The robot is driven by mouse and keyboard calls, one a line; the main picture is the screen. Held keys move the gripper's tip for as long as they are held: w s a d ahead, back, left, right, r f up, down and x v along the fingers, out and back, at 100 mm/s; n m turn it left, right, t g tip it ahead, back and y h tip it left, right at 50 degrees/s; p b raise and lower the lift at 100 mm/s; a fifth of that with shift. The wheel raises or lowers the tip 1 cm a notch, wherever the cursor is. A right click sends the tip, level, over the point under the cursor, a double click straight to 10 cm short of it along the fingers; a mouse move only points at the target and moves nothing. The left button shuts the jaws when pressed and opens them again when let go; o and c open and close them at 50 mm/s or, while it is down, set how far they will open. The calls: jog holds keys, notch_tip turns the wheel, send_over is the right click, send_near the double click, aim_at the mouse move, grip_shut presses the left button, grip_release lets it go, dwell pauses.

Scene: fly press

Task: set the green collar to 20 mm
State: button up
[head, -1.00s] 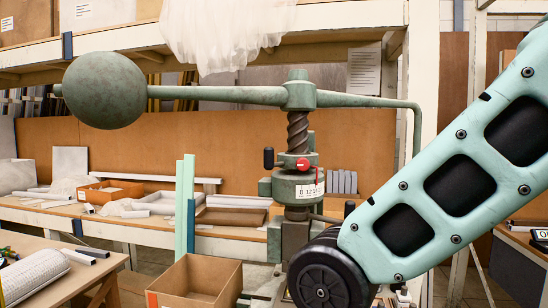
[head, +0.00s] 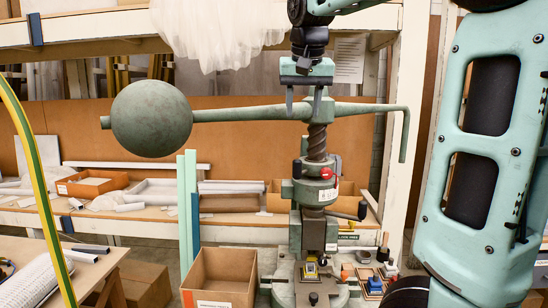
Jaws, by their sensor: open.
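The green collar (head: 316,190) sits round the press's dark screw, in the middle of the head view. It has a white scale plate (head: 328,195), a red knob (head: 326,173) and a dark upright handle at its left. The scale figures are too small to read now. My gripper (head: 303,108) is above the collar, fingers pointing down and open, in front of the press's arm and hub. It looks empty; whether a finger touches the hub I cannot tell.
The press's long arm (head: 250,113) carries a big ball weight (head: 152,118) at left and a bent handle (head: 404,135) at right. A black-ended lever (head: 350,214) sticks out below the collar. A cardboard box (head: 219,280) stands front left. Green upright strips (head: 187,210) stand behind it.

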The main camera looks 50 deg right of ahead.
aim_at(298, 160)
jog(key=p+x, duration=0.3)
jog(key=x, duration=1.4)
jog(key=shift+s+f, duration=0.1)
jog(key=shift+f, duration=0.05)
